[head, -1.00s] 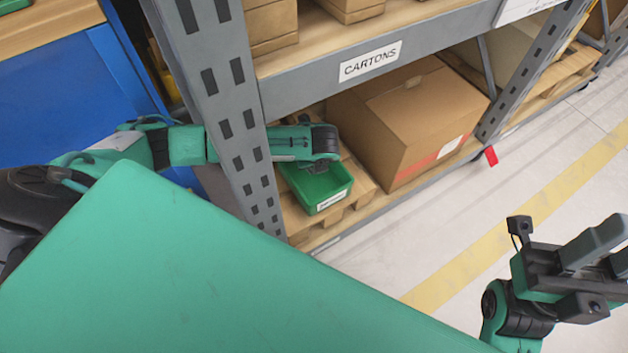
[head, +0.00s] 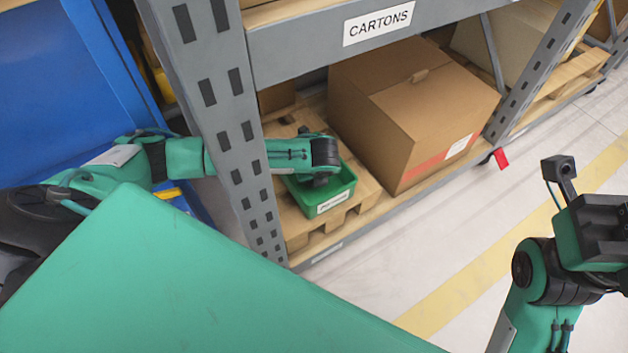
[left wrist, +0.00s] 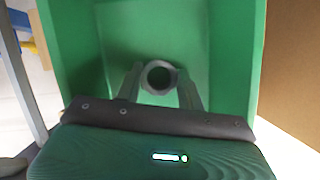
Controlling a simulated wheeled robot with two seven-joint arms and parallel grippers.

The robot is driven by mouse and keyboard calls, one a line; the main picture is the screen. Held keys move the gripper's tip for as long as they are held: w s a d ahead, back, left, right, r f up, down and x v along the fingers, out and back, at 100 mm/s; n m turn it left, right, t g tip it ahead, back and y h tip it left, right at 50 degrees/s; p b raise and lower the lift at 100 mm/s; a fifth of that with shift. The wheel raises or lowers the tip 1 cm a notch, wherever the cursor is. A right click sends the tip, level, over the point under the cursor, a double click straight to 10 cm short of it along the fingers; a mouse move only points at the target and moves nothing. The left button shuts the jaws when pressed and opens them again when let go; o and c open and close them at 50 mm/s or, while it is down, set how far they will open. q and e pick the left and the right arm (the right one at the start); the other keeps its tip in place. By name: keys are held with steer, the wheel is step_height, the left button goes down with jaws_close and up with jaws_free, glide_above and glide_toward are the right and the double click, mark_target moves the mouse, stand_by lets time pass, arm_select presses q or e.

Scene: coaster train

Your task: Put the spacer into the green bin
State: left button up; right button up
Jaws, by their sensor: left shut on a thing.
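The green bin (head: 335,203) sits on a wooden pallet on the lower shelf, with a white label on its front. My left arm reaches past the grey upright, and its wrist is over the bin, hiding much of the inside. In the left wrist view, my left gripper (left wrist: 160,88) is shut on the spacer (left wrist: 160,67), a dark grey ring. The bin's green walls (left wrist: 240,60) surround it in that view; I cannot tell how far the spacer is above the floor. My right gripper (head: 603,228) is at the right edge, its fingers not clearly shown.
A large brown carton (head: 412,115) stands right of the bin. The grey upright (head: 222,120) is close to my left arm, and the shelf beam (head: 290,48) labelled CARTONS runs above. Open floor (head: 520,190) with a yellow stripe lies to the right.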

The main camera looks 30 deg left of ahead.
arm_select(q)
steer(key=shift+f, duration=0.1)
stand_by(0.3)
steer(key=o, duration=1)
steer(key=shift+f, duration=0.1)
steer(key=shift+o, duration=0.2)
